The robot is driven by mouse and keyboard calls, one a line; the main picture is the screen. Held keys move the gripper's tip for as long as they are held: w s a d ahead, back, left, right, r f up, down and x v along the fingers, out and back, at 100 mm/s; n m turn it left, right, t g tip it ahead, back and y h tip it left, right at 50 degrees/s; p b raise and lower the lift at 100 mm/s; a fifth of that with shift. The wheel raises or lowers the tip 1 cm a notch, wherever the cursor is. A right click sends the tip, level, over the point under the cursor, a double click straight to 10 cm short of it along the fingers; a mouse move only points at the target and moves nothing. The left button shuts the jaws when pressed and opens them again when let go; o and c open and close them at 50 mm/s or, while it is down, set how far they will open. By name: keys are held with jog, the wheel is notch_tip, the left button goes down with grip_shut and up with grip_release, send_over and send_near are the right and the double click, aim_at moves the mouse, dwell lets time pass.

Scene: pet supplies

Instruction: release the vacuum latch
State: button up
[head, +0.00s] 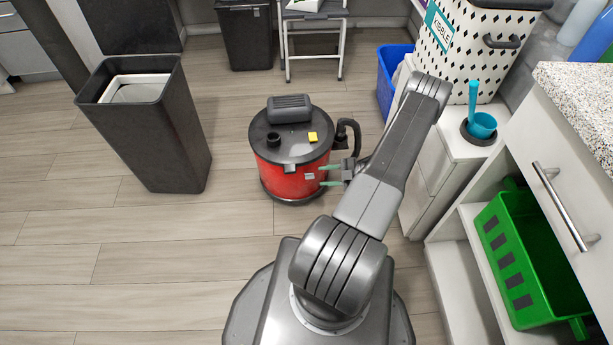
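The vacuum (282,181) stands upright on the floor in the middle of the head view, with a red drum and a dark lid. A small light grey piece (309,176), which looks like the latch, is on the right side of the drum. A yellow piece (312,136) sits on the lid. My gripper (325,176) is at the drum's right side with its green-tipped fingers apart and pointing left towards the grey piece. I see nothing held between them. I cannot tell whether the fingertips touch the drum.
A dark hose (350,130) curves down behind my gripper on the vacuum's right. A tall dark bin (152,130) stands to the left. White cabinets (455,165) and a green crate (525,260) are on the right. A blue bin (390,75) stands behind.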

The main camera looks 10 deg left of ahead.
aim_at(310, 177)
jog(key=x, duration=0.8)
jog(key=shift+a+b, duration=0.2)
jog(key=shift+b, duration=0.2)
jog(key=shift+f, duration=0.1)
grip_shut()
